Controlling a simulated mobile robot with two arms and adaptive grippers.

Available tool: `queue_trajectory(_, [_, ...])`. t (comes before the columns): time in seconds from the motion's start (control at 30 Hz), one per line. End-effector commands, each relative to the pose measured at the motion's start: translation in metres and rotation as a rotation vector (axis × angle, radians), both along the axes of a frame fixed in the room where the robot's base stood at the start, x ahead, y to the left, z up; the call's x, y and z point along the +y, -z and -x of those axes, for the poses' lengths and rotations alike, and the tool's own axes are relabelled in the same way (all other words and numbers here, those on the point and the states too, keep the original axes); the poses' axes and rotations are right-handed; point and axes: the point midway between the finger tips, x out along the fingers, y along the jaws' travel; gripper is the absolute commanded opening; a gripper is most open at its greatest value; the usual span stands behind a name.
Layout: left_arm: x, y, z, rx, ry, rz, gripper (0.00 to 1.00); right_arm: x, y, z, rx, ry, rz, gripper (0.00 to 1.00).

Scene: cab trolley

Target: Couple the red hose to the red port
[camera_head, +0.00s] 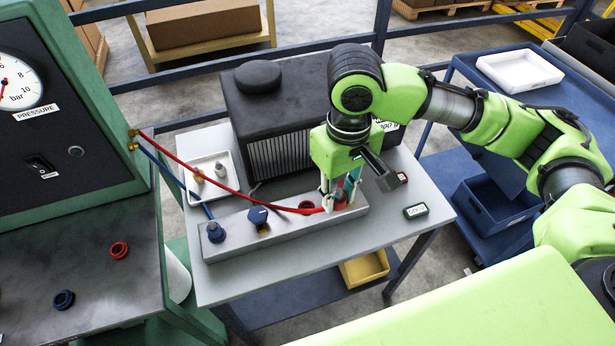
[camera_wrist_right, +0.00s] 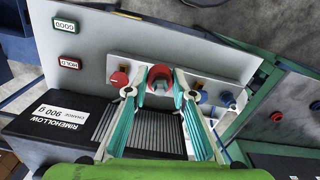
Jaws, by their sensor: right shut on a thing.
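The red hose (camera_head: 215,176) runs from a brass fitting on the green gauge cabinet, over the table, to my right gripper (camera_head: 337,202). In the right wrist view, my right gripper (camera_wrist_right: 160,92) is shut on the hose's red end (camera_wrist_right: 160,74), over the grey manifold bar (camera_head: 280,221). The red port (camera_head: 306,205) shows on the bar just left of the fingertips in the head view. The held end hides it in the wrist view, and I cannot tell whether they touch. A round red knob (camera_wrist_right: 119,79) sits beside it on the bar. My left gripper is out of view.
A blue hose (camera_head: 180,180) ends at the bar's left blue port (camera_head: 215,232), beside a blue handle (camera_head: 258,215). A black ribbed unit (camera_head: 285,100) stands behind the bar. A white tray (camera_head: 204,163) lies left. Red (camera_head: 119,250) and blue rings (camera_head: 63,299) lie on the bench.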

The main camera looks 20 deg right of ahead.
Motion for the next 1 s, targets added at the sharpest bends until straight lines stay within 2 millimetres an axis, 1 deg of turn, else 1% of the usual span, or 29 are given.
queue_trajectory(0.03, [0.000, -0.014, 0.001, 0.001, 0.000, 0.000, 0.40, 0.006, -0.004, -0.010, 0.006, -0.073, -0.002, 0.00])
queue_trajectory(0.17, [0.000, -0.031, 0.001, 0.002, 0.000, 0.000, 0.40, 0.016, 0.003, -0.038, 0.007, -0.294, -0.002, 0.00])
queue_trajectory(0.3, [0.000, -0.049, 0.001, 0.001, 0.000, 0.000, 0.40, 0.023, 0.016, -0.063, 0.006, -0.534, -0.002, 0.00])
queue_trajectory(0.5, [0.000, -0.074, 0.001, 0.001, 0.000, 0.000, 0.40, 0.029, 0.040, -0.090, 0.006, -0.880, -0.003, 0.00])
queue_trajectory(0.7, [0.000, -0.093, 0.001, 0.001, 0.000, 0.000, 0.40, 0.030, 0.066, -0.104, 0.005, -1.183, -0.001, 0.00])
queue_trajectory(0.8, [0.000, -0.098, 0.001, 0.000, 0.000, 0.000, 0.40, 0.029, 0.076, -0.107, 0.003, -1.289, -0.001, 0.00])
queue_trajectory(0.9, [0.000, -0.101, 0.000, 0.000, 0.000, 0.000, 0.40, 0.029, 0.083, -0.109, 0.001, -1.356, 0.000, 0.00])
queue_trajectory(1.0, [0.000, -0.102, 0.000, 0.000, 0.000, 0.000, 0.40, 0.029, 0.086, -0.110, 0.000, -1.388, 0.001, 0.00])
